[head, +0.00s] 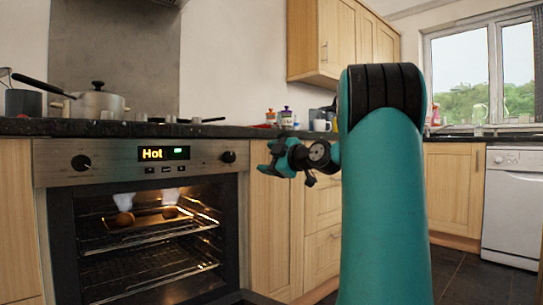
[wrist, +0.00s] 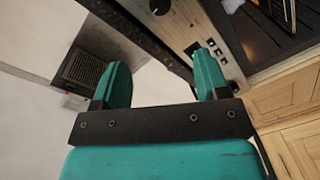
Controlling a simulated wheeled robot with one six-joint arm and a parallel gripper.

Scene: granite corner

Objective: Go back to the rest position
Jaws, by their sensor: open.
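My gripper (wrist: 162,78) is open and empty, with its two teal fingers spread apart in the wrist view. In the head view my gripper (head: 274,158) is a small dark shape at the end of the teal arm, in front of the cabinets just right of the oven. The oven (head: 150,160) shows "Hot" on its display. Its door seems lowered, with a dark edge at the bottom of the picture. Two brownish items (head: 124,219) with white steam above them sit on the upper rack inside the lit oven.
A dark worktop (head: 220,131) runs above the oven, with a lidded pot (head: 97,102) on the hob. Wooden drawers (head: 322,215) stand right of the oven. A white dishwasher (head: 512,205) is at far right. Dark floor (head: 480,275) is clear there.

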